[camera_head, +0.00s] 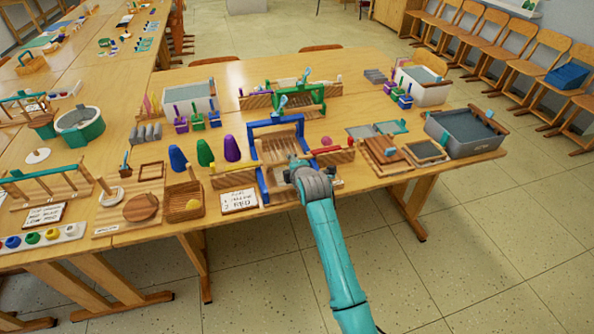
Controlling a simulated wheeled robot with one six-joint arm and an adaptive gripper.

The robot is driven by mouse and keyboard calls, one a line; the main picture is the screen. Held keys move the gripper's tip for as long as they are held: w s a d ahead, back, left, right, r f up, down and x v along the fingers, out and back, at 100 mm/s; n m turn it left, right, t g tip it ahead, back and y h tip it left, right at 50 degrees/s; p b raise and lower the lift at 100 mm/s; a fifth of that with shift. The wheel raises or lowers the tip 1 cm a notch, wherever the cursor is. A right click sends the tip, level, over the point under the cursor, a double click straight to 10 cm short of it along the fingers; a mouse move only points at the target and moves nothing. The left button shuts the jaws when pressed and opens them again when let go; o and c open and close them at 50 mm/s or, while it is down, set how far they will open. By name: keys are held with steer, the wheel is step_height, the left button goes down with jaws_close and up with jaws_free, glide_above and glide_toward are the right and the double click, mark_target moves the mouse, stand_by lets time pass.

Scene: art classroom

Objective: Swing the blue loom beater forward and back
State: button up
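The blue loom (260,179) stands at the front edge of the middle table. Its blue beater (274,122) shows as a raised crossbar, with a small blue handle (281,102) sticking up above it. Pale wood slats or threads lie inside the frame. My gripper (294,162) is over the right part of the blue loom, on the near side of the crossbar. The grey wrist and teal arm hide its fingers and the loom's near right part. I cannot tell whether the gripper touches the beater or is open.
A green loom (311,93) stands right behind. Wooden frames (384,157) and a grey tub (466,130) are to the right. The floor in front is clear.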

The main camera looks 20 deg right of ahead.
steer(key=v, duration=1.1)
